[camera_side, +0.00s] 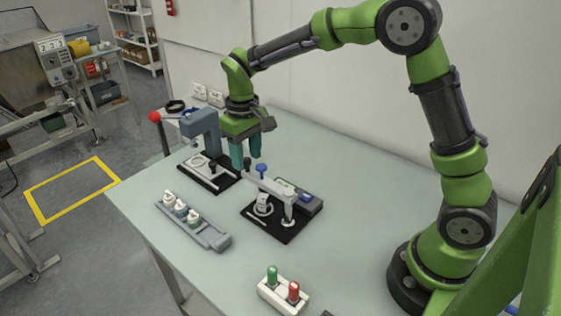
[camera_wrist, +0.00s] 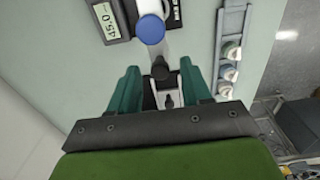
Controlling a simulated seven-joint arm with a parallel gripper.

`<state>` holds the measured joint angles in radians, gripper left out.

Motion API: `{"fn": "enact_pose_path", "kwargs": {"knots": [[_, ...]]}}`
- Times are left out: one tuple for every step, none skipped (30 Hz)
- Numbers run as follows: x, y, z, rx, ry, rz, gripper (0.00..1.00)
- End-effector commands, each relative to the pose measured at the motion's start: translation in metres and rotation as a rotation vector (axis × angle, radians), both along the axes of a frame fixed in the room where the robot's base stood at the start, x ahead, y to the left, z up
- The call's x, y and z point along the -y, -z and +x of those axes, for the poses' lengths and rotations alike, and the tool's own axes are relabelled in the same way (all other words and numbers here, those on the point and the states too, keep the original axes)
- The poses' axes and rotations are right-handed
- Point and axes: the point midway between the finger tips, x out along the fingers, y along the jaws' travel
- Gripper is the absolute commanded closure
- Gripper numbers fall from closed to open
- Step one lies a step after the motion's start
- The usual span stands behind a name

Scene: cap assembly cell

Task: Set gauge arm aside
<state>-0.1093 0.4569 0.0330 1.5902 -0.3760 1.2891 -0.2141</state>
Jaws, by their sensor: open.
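The gauge arm (camera_side: 274,187) is a pale bar lying over the black gauge base (camera_side: 266,229), with a blue knob (camera_side: 262,170) on it and a black knob (camera_side: 247,163) at its far-left end. In the wrist view the bar (camera_wrist: 163,48) runs from the blue knob (camera_wrist: 150,29) toward the black knob (camera_wrist: 161,70). My gripper (camera_side: 247,164) is open, teal fingers pointing down over that end of the bar. In the wrist view my fingers (camera_wrist: 159,72) stand on either side of the black knob, with gaps visible. Contact cannot be told from the side view.
A grey press (camera_side: 205,135) on a black base stands close left of my gripper. A grey rail (camera_side: 192,222) with several small white-topped parts lies in front. A digital display (camera_wrist: 106,18) sits beside the bar. A white box (camera_side: 284,296) with green and red buttons is at the front.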

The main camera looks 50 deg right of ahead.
Motion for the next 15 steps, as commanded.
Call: {"fn": "enact_pose_path", "kwargs": {"knots": [[0.0000, -0.0001, 0.0000, 0.000, 0.000, 0.000, 0.52], [0.0000, -0.0001, 0.0000, 0.000, 0.000, 0.000, 0.56], [0.0000, -0.0002, 0.0000, 0.000, 0.000, 0.000, 0.62], [0.0000, -0.0002, 0.0000, 0.000, 0.000, 0.000, 0.67], [0.0000, -0.0003, 0.0000, 0.000, 0.000, 0.000, 0.72], [0.0000, -0.0003, 0.0001, 0.000, 0.000, 0.000, 0.78], [0.0000, -0.0003, 0.0001, 0.000, 0.000, 0.000, 0.82], [0.0000, -0.0004, 0.0001, 0.000, 0.000, 0.000, 0.87], [0.0000, -0.0004, 0.0001, 0.000, 0.000, 0.000, 0.93], [0.0000, -0.0004, 0.0001, 0.000, 0.000, 0.000, 0.98], [0.0000, -0.0004, 0.0001, 0.000, 0.000, 0.000, 1.00], [0.0000, -0.0005, 0.0001, 0.000, 0.000, 0.000, 1.00], [0.0000, -0.0005, 0.0001, 0.000, 0.000, 0.000, 1.00], [0.0000, -0.0005, 0.0001, 0.000, 0.000, 0.000, 1.00], [0.0000, -0.0005, 0.0001, 0.000, 0.000, 0.000, 1.00]]}}
